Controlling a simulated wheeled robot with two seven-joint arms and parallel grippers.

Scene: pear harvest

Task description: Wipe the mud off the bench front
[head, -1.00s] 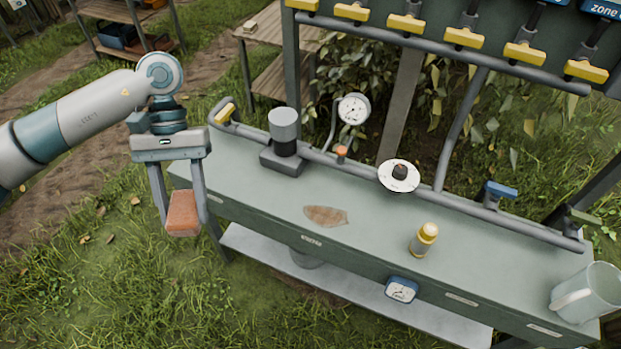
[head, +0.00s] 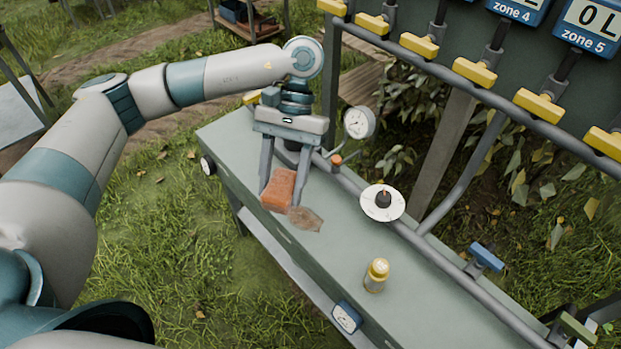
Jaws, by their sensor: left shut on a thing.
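My left gripper (head: 281,190) is shut on an orange-brown sponge-like block (head: 279,188). It holds the block at the bench top, by the left end of a brown mud patch (head: 307,219). The block hides part of the patch's left edge; I cannot tell whether it touches the surface. The mud lies on the grey-green bench (head: 335,246), on the top near its front edge. My right gripper is not in view.
A yellow-capped bottle (head: 376,275) stands on the bench to the right. A white disc with a black knob (head: 382,202), a gauge (head: 359,123) and a pipe rail (head: 440,249) line the back. A blue dial box (head: 346,317) is on the front face. Yellow-handled valves (head: 475,71) hang above.

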